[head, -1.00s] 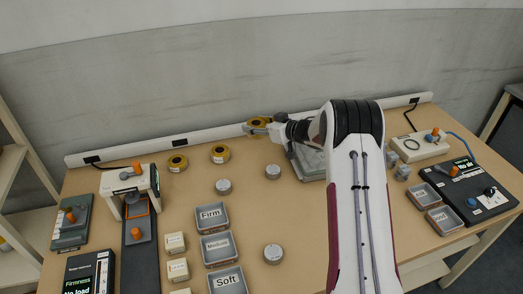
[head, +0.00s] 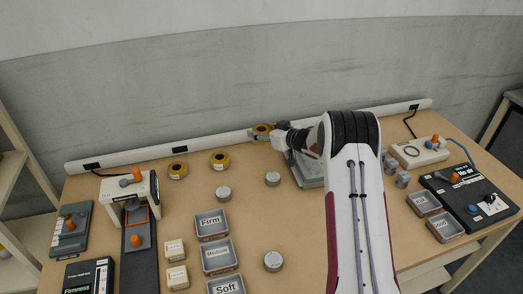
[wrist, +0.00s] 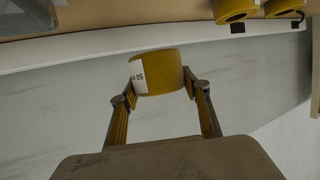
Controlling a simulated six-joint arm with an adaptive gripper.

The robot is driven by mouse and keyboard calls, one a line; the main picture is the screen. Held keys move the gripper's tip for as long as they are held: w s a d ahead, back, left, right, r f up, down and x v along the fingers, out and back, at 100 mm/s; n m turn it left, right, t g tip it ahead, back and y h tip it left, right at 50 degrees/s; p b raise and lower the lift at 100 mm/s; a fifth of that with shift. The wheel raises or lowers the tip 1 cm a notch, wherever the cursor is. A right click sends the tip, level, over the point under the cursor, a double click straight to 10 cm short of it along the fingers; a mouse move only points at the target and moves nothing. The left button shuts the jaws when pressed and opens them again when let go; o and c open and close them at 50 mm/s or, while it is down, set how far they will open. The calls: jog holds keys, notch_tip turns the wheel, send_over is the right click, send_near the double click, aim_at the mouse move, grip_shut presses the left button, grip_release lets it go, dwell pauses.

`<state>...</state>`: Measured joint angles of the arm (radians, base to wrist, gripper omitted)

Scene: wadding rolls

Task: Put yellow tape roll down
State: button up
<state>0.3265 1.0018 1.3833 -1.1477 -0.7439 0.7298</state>
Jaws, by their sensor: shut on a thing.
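The yellow tape roll (wrist: 163,70) with a white label sits between my gripper's two fingertips (wrist: 160,88) in the wrist view, and the fingers are shut on it. In the head view the held roll (head: 262,129) is at the back of the table, in front of the white trunking, with my gripper (head: 262,134) reaching it from the right. Whether the roll touches the table is hard to tell. Two more yellow rolls lie to its left, one (head: 220,160) nearer and one (head: 178,170) farther left.
Grey trays marked Firm (head: 211,224), Medium (head: 218,256) and Soft (head: 226,286) stand front left of centre. Several small grey round tins (head: 273,179) are scattered in the middle. White trunking (head: 220,142) runs along the back edge. A white-topped press (head: 130,187) stands left, a black control box (head: 468,196) right.

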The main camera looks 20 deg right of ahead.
jog(key=shift+f, duration=2.05)
jog(key=shift+f, duration=0.1)
jog(key=shift+f, duration=1.8)
jog(key=shift+f, duration=0.15)
jog(key=o, duration=1.2)
jog(key=shift+r, duration=0.2)
jog(key=shift+v, duration=1.5)
jog(key=shift+r, duration=3.5)
